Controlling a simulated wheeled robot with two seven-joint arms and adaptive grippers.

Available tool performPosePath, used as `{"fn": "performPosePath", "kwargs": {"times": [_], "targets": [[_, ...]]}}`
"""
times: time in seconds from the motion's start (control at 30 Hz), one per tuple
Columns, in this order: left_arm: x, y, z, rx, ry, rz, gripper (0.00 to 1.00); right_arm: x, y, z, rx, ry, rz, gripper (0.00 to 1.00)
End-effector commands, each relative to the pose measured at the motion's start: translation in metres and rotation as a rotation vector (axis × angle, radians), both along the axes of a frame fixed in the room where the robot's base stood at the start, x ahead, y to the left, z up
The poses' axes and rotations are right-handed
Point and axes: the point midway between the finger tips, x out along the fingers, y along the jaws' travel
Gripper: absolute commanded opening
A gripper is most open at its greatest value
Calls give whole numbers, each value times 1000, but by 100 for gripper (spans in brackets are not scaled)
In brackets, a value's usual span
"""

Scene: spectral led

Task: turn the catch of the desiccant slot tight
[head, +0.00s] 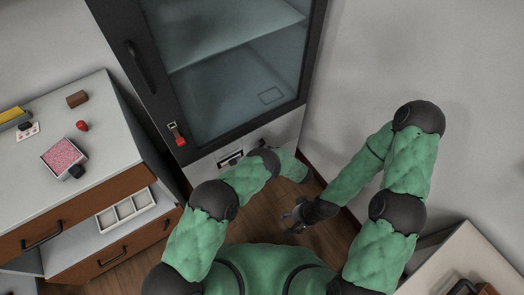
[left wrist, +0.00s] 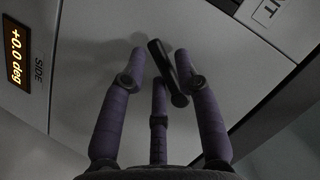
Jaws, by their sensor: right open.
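In the left wrist view, the catch (left wrist: 168,73) is a short dark bar on a grey panel, tilted from upper left to lower right. My left gripper (left wrist: 163,65) has its fingers spread around the bar. A gap shows between the left finger and the bar; the right finger overlaps it, and I cannot tell whether they touch. An amber display (left wrist: 16,52) beside it reads "+0.0 deg", with "SIDE" printed next to it. In the head view, my left forearm hides the left gripper and the catch. My right gripper (head: 297,217) is open and empty above the floor.
At left, a drawer unit (head: 100,112) carries a pink-filled box (head: 64,157) and small items; a white tray (head: 125,209) lies lower. Wooden floor (head: 265,215) is clear.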

Motion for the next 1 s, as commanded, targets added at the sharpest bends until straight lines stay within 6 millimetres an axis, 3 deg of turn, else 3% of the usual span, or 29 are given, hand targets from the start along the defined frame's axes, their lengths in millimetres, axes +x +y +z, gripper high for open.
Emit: {"fn": "performPosePath", "kwargs": {"times": [0.57,1.0], "targets": [[-60,-73,31,1,-2,-3,31,0,0,0,0,0,0,63],[-70,-83,36,1,0,1,31,0,0,0,0,0,0,63]]}}
